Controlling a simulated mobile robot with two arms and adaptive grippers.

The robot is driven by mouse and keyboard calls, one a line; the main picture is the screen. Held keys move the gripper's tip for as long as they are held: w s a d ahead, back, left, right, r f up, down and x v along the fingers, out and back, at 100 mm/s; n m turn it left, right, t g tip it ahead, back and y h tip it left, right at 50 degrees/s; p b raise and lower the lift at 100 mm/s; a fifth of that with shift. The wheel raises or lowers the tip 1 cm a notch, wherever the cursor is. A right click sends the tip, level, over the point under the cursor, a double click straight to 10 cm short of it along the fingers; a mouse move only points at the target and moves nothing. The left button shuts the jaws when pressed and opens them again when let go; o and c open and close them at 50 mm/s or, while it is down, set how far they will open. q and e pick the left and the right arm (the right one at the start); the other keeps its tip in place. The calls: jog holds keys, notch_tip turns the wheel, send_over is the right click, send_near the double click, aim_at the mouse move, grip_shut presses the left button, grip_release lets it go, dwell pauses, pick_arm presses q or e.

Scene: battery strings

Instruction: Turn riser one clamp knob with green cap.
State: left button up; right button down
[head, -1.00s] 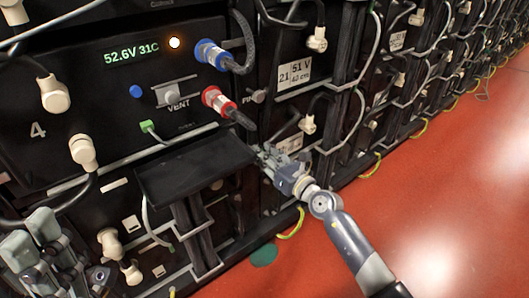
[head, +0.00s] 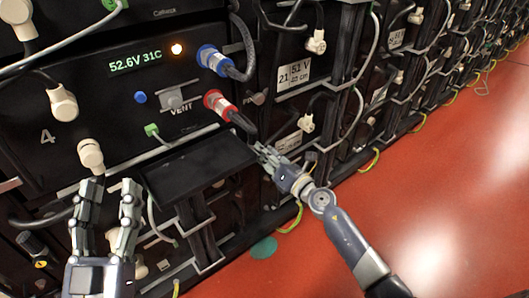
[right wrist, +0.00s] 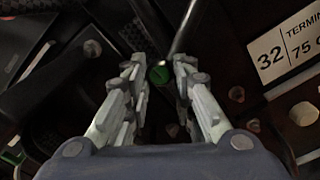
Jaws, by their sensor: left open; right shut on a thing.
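In the head view my right gripper (head: 268,154) reaches the rack just right of a black shelf, and the knob cannot be made out there. My left gripper (head: 111,187) is open and empty, fingers pointing up in front of the rack. Its left fingertip is just below a cream plug (head: 90,155) in the picture; contact cannot be told.
A black shelf (head: 200,166) juts out between my grippers. Above it are a red connector (head: 217,101), a blue connector (head: 212,58) and a small green plug (head: 152,130). A second green piece (right wrist: 13,157) shows at the right wrist view's left edge. Red floor (head: 430,200) is clear at right.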

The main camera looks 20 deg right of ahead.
pick_arm(q)
jog(key=shift+w+f, duration=0.1)
jog(key=shift+f, duration=0.15)
pick_arm(e)
jog(key=c, duration=1.4)
grip_release()
jog(key=shift+o, duration=0.3)
jog(key=shift+s+d+f, duration=0.1)
jog(key=shift+s+f, duration=0.25)
jog(key=shift+f, duration=0.05)
jog(key=v, duration=1.1)
jog(key=shift+r, duration=0.45)
pick_arm(q)
jog(key=shift+f, duration=0.1)
pick_arm(e)
jog(key=shift+s, duration=0.15)
